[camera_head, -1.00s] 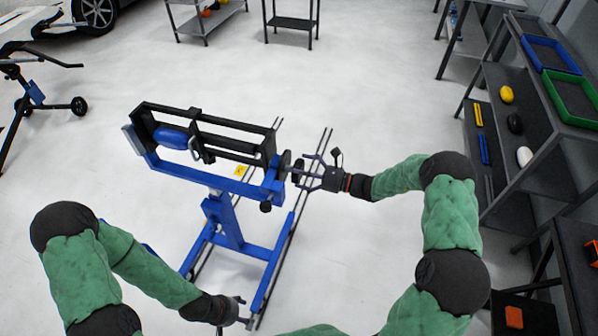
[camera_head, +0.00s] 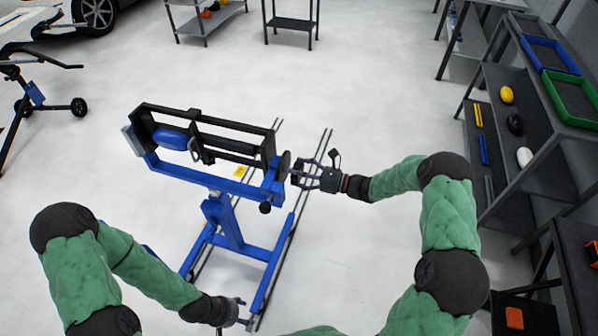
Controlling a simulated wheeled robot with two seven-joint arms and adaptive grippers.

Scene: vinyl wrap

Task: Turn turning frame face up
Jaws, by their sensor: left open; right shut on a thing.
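The turning frame is a black rectangular frame (camera_head: 228,127) mounted on a blue stand (camera_head: 232,222) in the middle of the head view. A blue object (camera_head: 171,139) sits inside the frame's left part. A dark round knob or disc (camera_head: 285,165) sticks out at the frame's right end. My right gripper (camera_head: 302,173) is shut on the dark handle part at that right end. Its fingers partly hide what they grip. My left gripper (camera_head: 242,311) is open and empty, low near the stand's base, apart from the frame.
A dark shelf rack (camera_head: 510,135) with a blue tray (camera_head: 550,55) and a green tray (camera_head: 575,100) stands at the right. A wheeled stand (camera_head: 35,95) is at the far left. Dark floor rails (camera_head: 300,205) run under the stand.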

